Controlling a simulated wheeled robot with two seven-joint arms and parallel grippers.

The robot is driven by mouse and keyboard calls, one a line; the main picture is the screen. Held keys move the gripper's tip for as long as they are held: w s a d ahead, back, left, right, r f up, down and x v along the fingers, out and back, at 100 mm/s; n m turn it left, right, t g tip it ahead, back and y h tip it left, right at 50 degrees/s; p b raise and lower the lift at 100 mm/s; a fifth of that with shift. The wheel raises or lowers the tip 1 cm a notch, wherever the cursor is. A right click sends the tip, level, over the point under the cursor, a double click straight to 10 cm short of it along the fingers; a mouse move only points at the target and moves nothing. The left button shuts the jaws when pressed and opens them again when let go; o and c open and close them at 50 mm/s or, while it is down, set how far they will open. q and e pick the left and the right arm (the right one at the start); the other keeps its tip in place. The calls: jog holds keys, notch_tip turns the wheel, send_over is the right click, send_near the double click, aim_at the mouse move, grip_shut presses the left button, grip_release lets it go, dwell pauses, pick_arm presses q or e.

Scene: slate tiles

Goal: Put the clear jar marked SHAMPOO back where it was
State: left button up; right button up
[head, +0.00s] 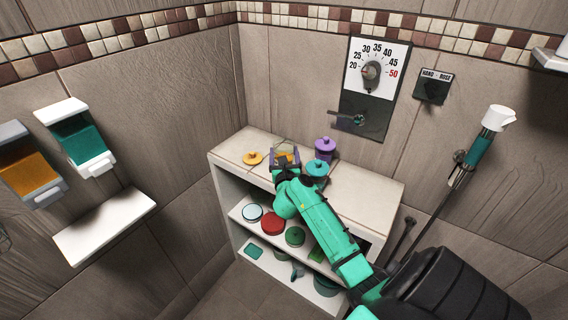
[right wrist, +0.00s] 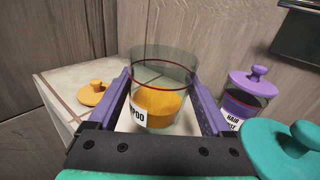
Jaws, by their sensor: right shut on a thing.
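The clear jar marked SHAMPOO (right wrist: 157,103) is between the fingers of my right gripper (right wrist: 160,88), which is shut on it. The jar has no lid on and holds an orange-yellow content low inside; only the end of its label shows. In the head view the jar (head: 285,150) is at the back left of the cabinet top. I cannot tell whether its base touches the top. An orange lid with a knob (head: 252,158) lies on the top to its left; it also shows in the right wrist view (right wrist: 94,94). My left gripper is not in view.
A purple-lidded jar (head: 325,146), labelled HAIR, stands right of the held jar. A teal-lidded jar (head: 317,167) is close beside my right wrist. Several lidded containers fill the shelves below. The right part of the cabinet top (head: 372,192) is clear.

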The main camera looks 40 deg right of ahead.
notch_tip(320, 180, down, 4)
jog(key=shift+r+b, duration=0.25)
jog(key=shift+b, duration=0.3)
